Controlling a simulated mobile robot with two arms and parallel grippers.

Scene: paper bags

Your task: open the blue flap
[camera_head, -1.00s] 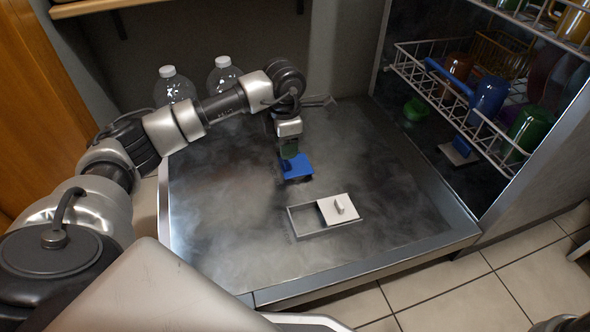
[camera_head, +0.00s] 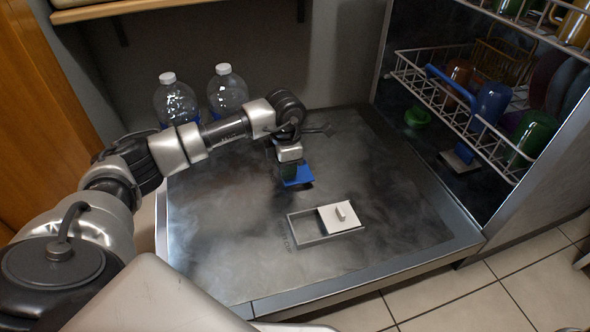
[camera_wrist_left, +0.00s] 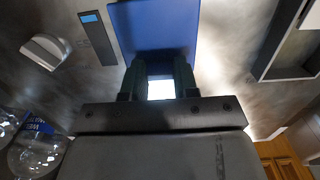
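The blue flap (camera_head: 299,176) is a small flat square panel on the lowered dishwasher door (camera_head: 225,240). My left gripper (camera_head: 289,172) is low over the door, at the flap's left side in the head view. In the left wrist view the blue flap (camera_wrist_left: 155,25) fills the top middle. The two dark green fingers of my left gripper (camera_wrist_left: 160,75) are apart, with a bright gap between them. Their tips overlap the flap's near edge; I cannot tell whether they touch it. My right gripper is not in view.
A grey tray with a white sliding lid (camera_head: 340,216) is on the door in front of the flap. Two clear bottles (camera_head: 176,101) stand behind the door on the left. A loaded dish rack (camera_head: 430,75) is at the right. The door's left part is clear.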

